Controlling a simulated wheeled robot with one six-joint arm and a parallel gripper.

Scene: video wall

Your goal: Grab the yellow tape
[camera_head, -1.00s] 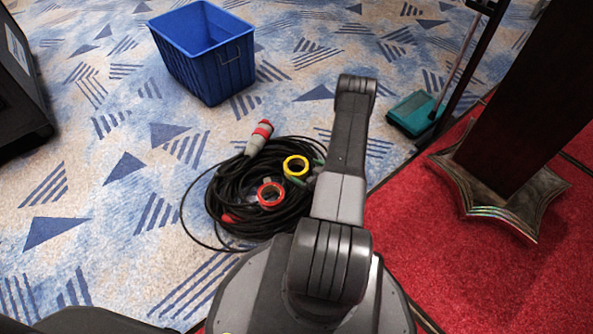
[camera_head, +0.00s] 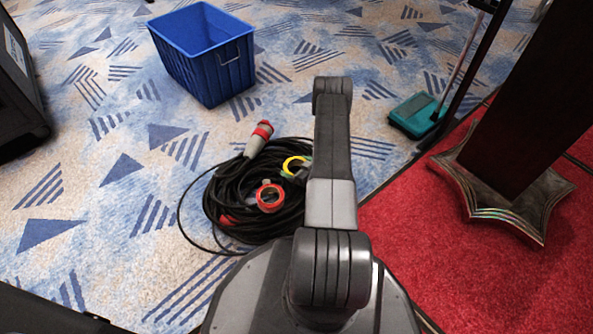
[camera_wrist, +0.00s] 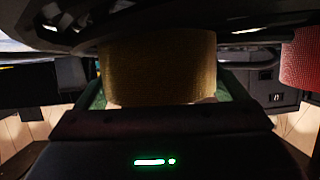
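The yellow tape (camera_head: 287,164) is a ring lying on a coil of black cable (camera_head: 225,205) in the head view. My arm covers its right side. In the wrist view the yellow tape (camera_wrist: 160,68) looks dark gold and stands large and close, just beyond the dark body of my gripper (camera_wrist: 163,128). Green parts show at both sides of it. I cannot tell whether the fingers touch the tape.
A red tape (camera_head: 269,197) lies just left of the yellow one; a red roll also shows in the wrist view (camera_wrist: 301,58). A red-and-grey plug (camera_head: 258,138) is on the coil. A blue crate (camera_head: 222,72) stands behind. A dark post's base (camera_head: 505,200) is at right.

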